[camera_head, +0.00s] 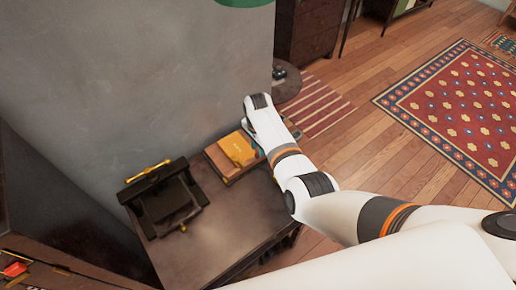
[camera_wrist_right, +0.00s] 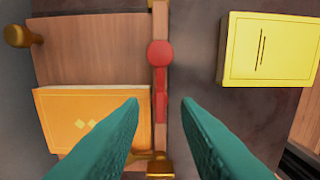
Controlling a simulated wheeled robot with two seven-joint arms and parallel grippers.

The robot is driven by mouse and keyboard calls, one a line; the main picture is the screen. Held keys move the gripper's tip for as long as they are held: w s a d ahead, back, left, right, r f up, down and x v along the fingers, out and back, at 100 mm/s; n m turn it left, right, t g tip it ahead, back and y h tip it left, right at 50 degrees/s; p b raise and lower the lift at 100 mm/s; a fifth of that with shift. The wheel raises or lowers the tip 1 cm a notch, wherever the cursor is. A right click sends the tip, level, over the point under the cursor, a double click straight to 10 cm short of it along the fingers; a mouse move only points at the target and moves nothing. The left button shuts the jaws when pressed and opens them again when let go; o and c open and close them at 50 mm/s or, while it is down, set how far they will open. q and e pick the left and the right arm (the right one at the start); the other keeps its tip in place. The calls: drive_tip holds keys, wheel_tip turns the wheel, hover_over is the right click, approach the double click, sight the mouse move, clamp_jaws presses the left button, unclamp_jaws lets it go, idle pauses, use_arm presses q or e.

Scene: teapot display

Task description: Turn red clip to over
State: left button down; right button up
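The red clip (camera_wrist_right: 160,72) shows in the right wrist view, with a round head above a narrow body. It lies along a narrow wooden strip (camera_wrist_right: 160,130). My right gripper (camera_wrist_right: 160,104) is open, its two teal fingers apart. In this picture the clip is centred above the gap between the fingertips; I cannot tell the distance or any contact. In the head view my right gripper (camera_head: 263,148) is mostly hidden by my own arm, at the far edge of the dark table (camera_head: 205,255), and the clip cannot be made out there. My left gripper is not in view.
An orange book (camera_wrist_right: 85,115) and a yellow book (camera_wrist_right: 272,50) lie to either side of the strip. A brass knob (camera_wrist_right: 20,36) is at upper left. In the head view, a black stand (camera_head: 165,200) with brass parts is on the table, by the grey wall (camera_head: 130,80).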

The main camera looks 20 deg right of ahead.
drive_tip(key=shift+f, duration=0.6)
clamp_jaws()
